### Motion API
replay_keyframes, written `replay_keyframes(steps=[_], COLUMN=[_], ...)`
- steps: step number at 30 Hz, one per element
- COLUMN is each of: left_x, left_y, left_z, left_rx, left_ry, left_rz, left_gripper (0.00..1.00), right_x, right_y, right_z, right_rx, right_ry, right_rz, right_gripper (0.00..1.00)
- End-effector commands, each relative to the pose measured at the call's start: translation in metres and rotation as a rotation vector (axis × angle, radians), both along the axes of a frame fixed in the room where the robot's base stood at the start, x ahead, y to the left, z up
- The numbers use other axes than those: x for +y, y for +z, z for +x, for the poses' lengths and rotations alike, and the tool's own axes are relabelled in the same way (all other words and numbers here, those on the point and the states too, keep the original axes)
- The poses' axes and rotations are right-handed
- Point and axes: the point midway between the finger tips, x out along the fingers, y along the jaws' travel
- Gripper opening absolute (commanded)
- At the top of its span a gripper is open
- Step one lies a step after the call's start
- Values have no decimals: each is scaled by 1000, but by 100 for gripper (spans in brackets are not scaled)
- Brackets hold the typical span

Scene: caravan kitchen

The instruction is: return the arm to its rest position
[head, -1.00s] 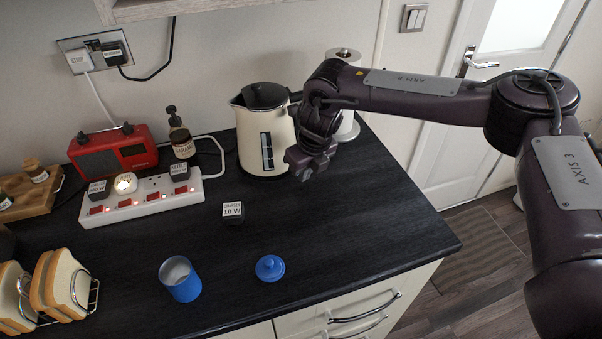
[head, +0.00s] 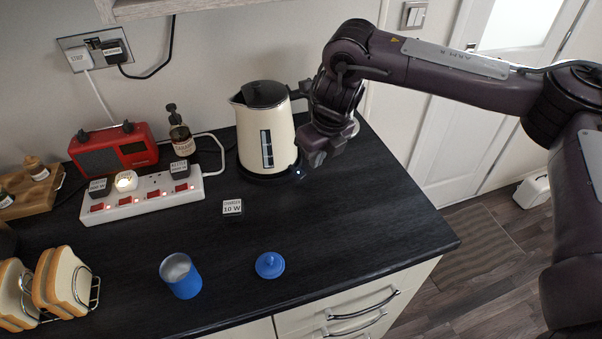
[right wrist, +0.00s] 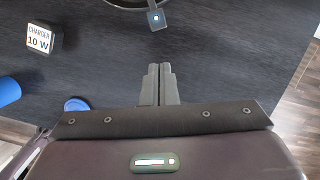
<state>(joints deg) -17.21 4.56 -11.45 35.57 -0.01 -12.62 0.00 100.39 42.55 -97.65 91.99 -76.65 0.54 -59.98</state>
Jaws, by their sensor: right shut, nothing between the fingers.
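The cream kettle (head: 246,140) with a dark lid stands on its black base at the back of the worktop. The kettle switch (head: 299,173), a small dark tab with a light on it, juts from the base's front right. In the right wrist view the switch (right wrist: 156,19) is at the top, ahead of the fingertips and apart from them. My right gripper (head: 315,157) is shut and empty, just above and to the right of the switch. It also shows in the right wrist view (right wrist: 159,70). My left gripper is not in view.
A white power strip (head: 145,199) with lit red switches lies left of the kettle. A charger plug (head: 232,208), a blue pot (head: 181,277) and its blue lid (head: 270,265) stand in front. The worktop right of the lid is clear.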

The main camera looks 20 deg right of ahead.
Motion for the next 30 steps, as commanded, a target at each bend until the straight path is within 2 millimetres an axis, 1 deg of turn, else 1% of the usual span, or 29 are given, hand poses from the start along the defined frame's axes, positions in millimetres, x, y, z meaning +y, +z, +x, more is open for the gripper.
replay_keyframes(steps=[3, 6, 23, 25, 27, 30], left_x=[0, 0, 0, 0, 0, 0], left_y=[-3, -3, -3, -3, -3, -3], left_z=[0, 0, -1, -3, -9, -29], left_rx=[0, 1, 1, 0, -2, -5], left_ry=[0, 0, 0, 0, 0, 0], left_rz=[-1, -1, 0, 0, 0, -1], left_gripper=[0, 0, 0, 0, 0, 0], right_x=[-1, -1, -1, -1, -1, -1], right_y=[9, 12, 11, 9, 8, 8], right_z=[-2, -3, -4, -7, -15, -37], right_rx=[-1, 1, 3, 6, 8, 7], right_ry=[0, -1, -1, -1, 0, 0], right_rz=[-1, -1, -1, -1, -1, 0], right_gripper=[0, 0, 0, 0, 0, 0])
